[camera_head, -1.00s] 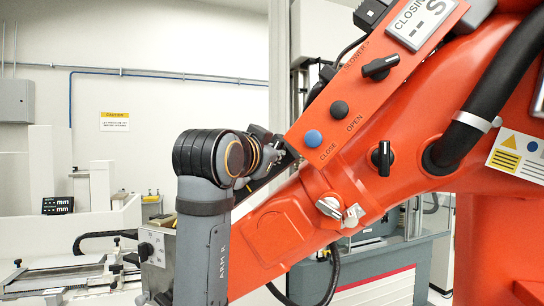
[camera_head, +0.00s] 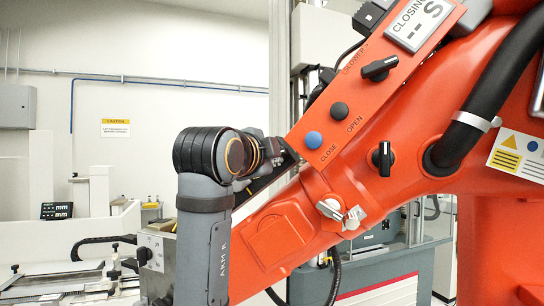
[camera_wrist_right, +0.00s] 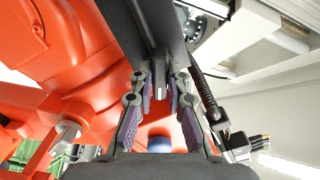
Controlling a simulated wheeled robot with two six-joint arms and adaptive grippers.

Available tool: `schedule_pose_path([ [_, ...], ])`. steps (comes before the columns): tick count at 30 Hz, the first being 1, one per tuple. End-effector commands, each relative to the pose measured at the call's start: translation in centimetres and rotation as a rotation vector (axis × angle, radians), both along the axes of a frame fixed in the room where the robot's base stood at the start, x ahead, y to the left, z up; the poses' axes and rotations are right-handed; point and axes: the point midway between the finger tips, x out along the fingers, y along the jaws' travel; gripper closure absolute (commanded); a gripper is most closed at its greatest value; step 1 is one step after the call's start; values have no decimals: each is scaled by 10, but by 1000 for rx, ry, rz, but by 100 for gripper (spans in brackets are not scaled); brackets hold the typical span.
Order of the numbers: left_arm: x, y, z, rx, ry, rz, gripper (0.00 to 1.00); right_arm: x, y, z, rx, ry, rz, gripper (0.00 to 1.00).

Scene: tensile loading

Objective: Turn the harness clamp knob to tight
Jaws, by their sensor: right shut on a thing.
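Several control knobs sit on an orange housing (camera_head: 275,235) in the head view. They are a silver knob with a small lever (camera_head: 342,212), a black knob (camera_head: 384,158) and another black knob (camera_head: 380,68); no label shows which is the harness clamp knob. A silver knob also shows at left in the right wrist view (camera_wrist_right: 68,132). My right gripper (camera_wrist_right: 159,92) has its fingertips closed about a dark bar (camera_wrist_right: 159,70) beneath a dark plate. In the head view my grey right arm largely hides this gripper. My left gripper is not in view.
A black hose (camera_head: 500,75) with a silver band runs along the housing. A blue button (camera_head: 313,140) and black button (camera_head: 339,109) sit on the sloping panel. A grey machine (camera_head: 375,270) stands behind. Pale equipment (camera_head: 75,240) is at left.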

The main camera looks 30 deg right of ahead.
Motion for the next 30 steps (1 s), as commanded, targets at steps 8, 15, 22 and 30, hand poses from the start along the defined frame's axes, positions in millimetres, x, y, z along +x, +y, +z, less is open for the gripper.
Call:
schedule_pose_path([
  [8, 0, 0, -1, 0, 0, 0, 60, 0, 0, -1, 37, -47, -1, 100],
  [15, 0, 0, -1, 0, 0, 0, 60, 0, 0, -1, 42, -54, -1, 100],
  [22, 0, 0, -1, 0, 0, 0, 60, 0, 0, -1, 42, -52, -1, 81],
  [30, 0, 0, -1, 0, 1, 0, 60, 0, 0, -1, 41, -52, 0, 75],
])
